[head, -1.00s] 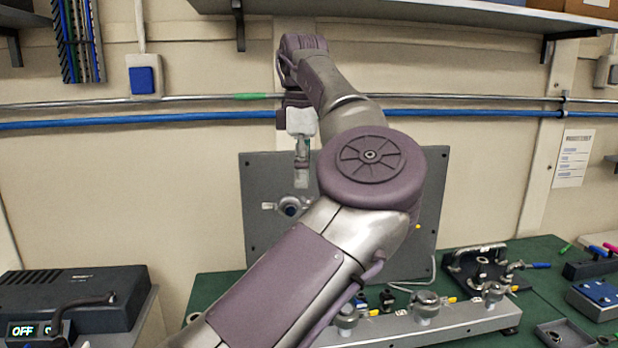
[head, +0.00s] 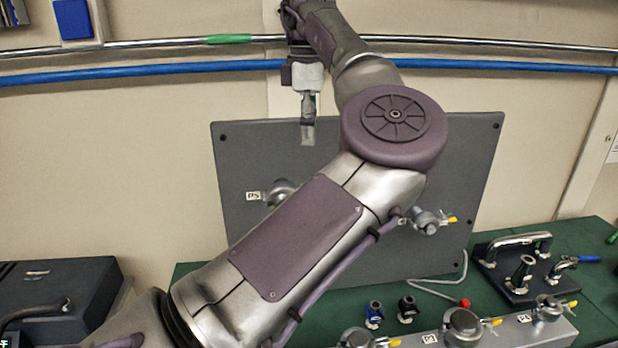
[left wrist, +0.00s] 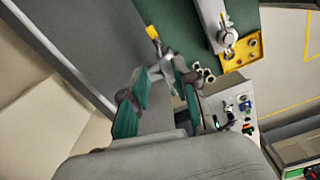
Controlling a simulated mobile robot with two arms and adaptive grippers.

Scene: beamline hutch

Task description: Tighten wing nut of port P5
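A grey upright panel (head: 240,150) stands at the back of the bench. A small label (head: 254,196) on it appears to read P5, beside a round metal port (head: 280,191) partly hidden by my left arm. Any wing nut on that port is hidden. A second panel port (head: 425,221), with a yellow-tipped part, shows right of the arm. My left gripper (head: 307,133) points down before the panel's upper part, above the labelled port. In the left wrist view its teal-padded fingers (left wrist: 160,98) are apart, with nothing clearly held. My right gripper is out of view.
A metal rail (head: 410,342) with several yellow-handled ports lies on the green bench. Two small knobs (head: 390,312), a red-tipped cable (head: 440,291) and a black handled fixture (head: 515,265) are behind it. A dark box (head: 60,295) stands left.

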